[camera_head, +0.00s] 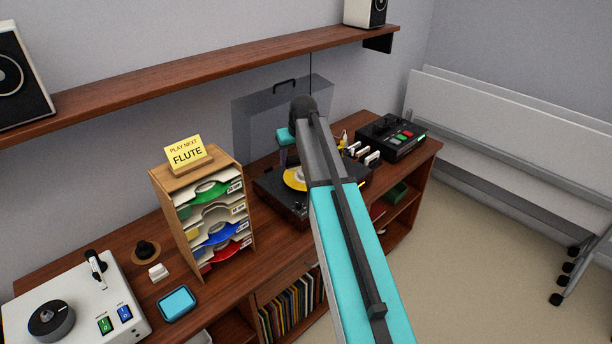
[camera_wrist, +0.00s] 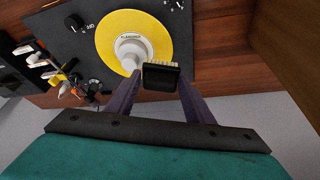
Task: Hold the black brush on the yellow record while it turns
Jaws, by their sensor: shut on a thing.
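The yellow record (camera_wrist: 112,30) lies on the dark turntable deck (camera_wrist: 75,40), with a white knob-like piece (camera_wrist: 132,50) at its centre. The black brush (camera_wrist: 161,79) is held between the two purple fingers of my gripper (camera_wrist: 160,84), with its pale bristles pointing toward the record. In the wrist view the bristles overlap the record's near edge; I cannot tell whether they touch it.
A transparent lid (camera_head: 257,120) stands behind. A shelf (camera_head: 200,78) runs above.

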